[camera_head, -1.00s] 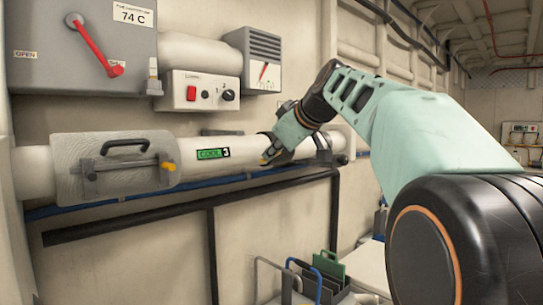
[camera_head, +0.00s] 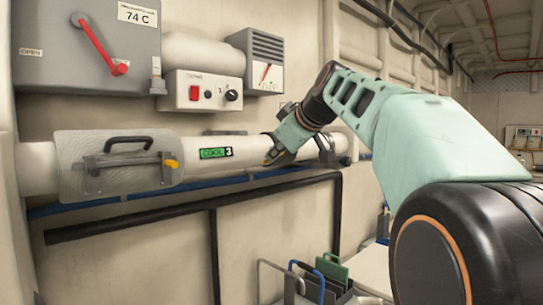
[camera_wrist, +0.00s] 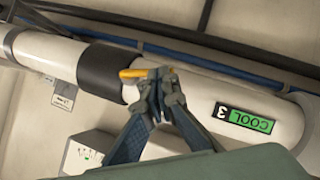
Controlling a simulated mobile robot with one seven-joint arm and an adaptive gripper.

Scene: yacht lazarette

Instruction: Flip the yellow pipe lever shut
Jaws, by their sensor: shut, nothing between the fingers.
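The yellow pipe lever (camera_wrist: 132,73) shows in the wrist view as a short yellow bar by the black collar (camera_wrist: 107,70) on the white pipe. My gripper (camera_wrist: 161,80) is shut and empty. Its fingertips overlap the lever's right part in the picture and hide some of it; I cannot tell whether they touch. In the head view my gripper (camera_head: 270,158) is at the front of the pipe (camera_head: 205,170), right of the green "COOL 3" label (camera_head: 215,153). A small bit of yellow shows at its tip there. How far the lever is turned is unclear.
A clear guard plate (camera_head: 72,180) with a black handle and a yellow-tipped bar (camera_head: 170,164) is on the pipe's left part. Above are a grey box with a red lever (camera_head: 98,42) and a switch box (camera_head: 202,103). A dark rail (camera_head: 130,222) runs below.

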